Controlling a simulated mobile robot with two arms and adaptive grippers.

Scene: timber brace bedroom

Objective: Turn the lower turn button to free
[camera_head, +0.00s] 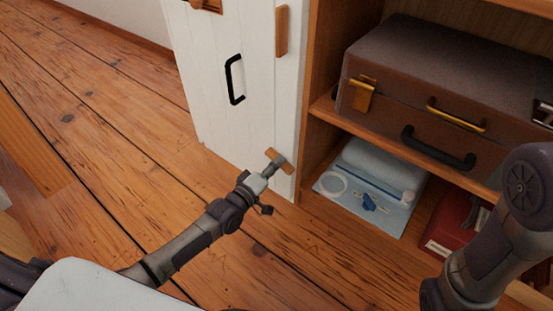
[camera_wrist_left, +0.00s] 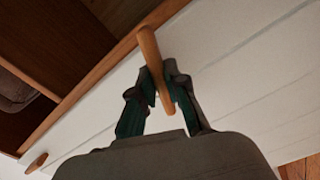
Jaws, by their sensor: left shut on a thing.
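The lower turn button (camera_head: 287,168) is a small orange-brown wooden bar near the lower right edge of the white door (camera_head: 210,85). It lies slanted in the head view. My left gripper (camera_head: 276,160) is shut on it. Another turn button (camera_head: 281,30) sits higher on the same edge, upright in the head view. My right gripper is out of view; only its arm shows.
The door has a black handle (camera_head: 234,80). To its right, a wooden shelf unit (camera_head: 318,108) holds a brown suitcase (camera_head: 390,68), with a pale blue package (camera_head: 360,180) and a red box (camera_head: 450,222) below. Bare plank floor (camera_head: 90,110) lies to the left.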

